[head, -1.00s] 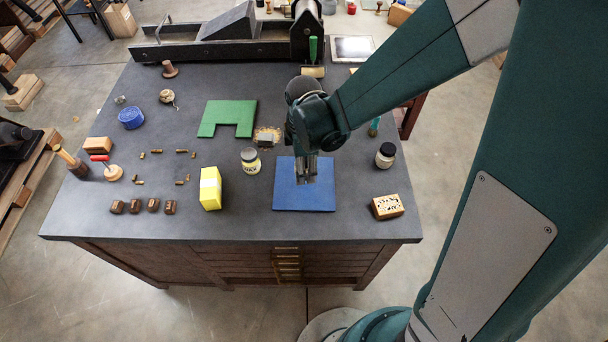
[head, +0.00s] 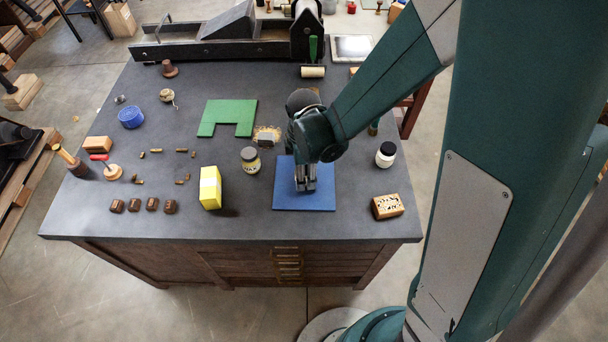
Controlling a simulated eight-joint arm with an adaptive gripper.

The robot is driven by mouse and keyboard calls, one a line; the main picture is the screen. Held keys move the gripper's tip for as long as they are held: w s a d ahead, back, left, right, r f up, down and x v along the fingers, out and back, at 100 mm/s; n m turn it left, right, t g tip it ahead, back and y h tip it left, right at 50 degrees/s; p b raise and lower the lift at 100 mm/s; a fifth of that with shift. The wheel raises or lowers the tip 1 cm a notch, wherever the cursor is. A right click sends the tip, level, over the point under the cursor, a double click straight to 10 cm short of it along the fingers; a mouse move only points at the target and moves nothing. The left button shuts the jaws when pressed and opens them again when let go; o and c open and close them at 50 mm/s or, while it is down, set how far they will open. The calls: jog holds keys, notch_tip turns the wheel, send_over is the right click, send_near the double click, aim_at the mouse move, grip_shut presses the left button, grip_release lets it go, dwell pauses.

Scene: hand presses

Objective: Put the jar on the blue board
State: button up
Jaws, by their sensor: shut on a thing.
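The blue board (head: 320,199) lies flat near the front edge of the dark bench top. My gripper (head: 306,188) is over the board, pointing down, its fingers close together. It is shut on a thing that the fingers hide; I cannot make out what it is. A jar with a yellowish label and dark lid (head: 251,161) stands upright left of the board. Another jar, with a pale label and dark lid (head: 385,155), stands upright to the right of the board. Both jars are apart from the gripper.
A yellow block (head: 210,188) stands left of the board and a stamped wooden block (head: 387,206) lies to its right. A green U-shaped board (head: 227,112) lies farther back. A black press (head: 225,45) spans the back edge. Small brass and brown pieces lie at left.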

jog(key=shift+f, duration=0.25)
jog(key=o, duration=1)
jog(key=shift+r, duration=0.25)
jog(key=shift+r+p, duration=0.35)
jog(key=shift+r, duration=5.6)
